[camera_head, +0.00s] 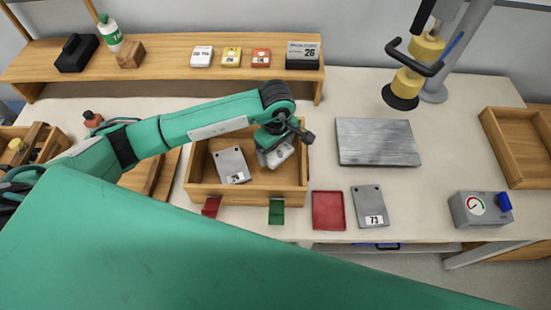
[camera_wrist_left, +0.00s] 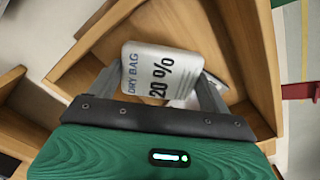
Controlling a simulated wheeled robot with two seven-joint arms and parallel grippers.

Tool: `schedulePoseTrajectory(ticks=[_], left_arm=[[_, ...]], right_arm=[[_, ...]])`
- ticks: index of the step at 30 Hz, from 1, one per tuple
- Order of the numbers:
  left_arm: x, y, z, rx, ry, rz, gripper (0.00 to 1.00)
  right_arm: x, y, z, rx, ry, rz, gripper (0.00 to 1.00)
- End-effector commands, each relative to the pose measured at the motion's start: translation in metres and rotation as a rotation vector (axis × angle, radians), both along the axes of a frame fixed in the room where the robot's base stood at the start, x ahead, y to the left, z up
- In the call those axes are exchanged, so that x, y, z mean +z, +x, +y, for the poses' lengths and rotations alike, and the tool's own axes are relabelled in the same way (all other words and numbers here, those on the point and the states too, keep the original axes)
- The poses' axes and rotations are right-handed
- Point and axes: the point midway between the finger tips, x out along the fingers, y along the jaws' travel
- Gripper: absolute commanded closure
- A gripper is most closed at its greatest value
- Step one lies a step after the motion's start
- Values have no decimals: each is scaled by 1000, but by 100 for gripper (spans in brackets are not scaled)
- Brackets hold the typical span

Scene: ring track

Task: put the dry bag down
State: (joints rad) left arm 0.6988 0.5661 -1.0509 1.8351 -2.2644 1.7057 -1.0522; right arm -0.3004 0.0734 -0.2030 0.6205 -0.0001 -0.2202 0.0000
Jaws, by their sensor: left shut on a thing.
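The dry bag (camera_wrist_left: 150,72) is a small pale packet. In the left wrist view its print reads "DRY BAG 20 %". My left gripper (camera_wrist_left: 160,92) is shut on it, with one finger at each side. In the head view the left gripper (camera_head: 277,142) points down over the right part of an open wooden box (camera_head: 240,192), and the bag (camera_head: 279,157) shows below it, partly hidden by the gripper. The box walls surround the bag in the wrist view. I cannot tell whether the bag touches the box floor. My right gripper is not in view.
A grey numbered plate (camera_head: 230,162) lies in the box's left part. A wooden shelf (camera_head: 160,60) runs along the back.

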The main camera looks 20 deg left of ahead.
Motion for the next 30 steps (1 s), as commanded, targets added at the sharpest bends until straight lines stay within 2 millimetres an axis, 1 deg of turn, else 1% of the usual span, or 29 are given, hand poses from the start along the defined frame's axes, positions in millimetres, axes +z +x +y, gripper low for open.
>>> schedulePoseTrajectory(ticks=[1, 4, 6, 11, 15, 18, 26, 30], left_arm=[[-10, -1, -1, 3, -1, 6, 41], [-29, -1, -1, 2, 0, 4, 41], [-37, 0, -1, 1, -1, 2, 41], [-50, 0, -1, 2, -1, 2, 41], [-71, 0, -1, 3, -1, 4, 41], [-80, 0, 0, 2, -1, 0, 41], [-83, 1, 0, 0, 0, -1, 41], [-87, 1, 0, 1, 0, -1, 41]], right_arm=[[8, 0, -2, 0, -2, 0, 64], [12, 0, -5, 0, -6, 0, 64], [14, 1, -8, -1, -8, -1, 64], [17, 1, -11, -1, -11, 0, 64], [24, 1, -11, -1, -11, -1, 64], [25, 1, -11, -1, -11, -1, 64], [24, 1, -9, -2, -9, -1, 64], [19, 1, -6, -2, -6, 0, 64]])
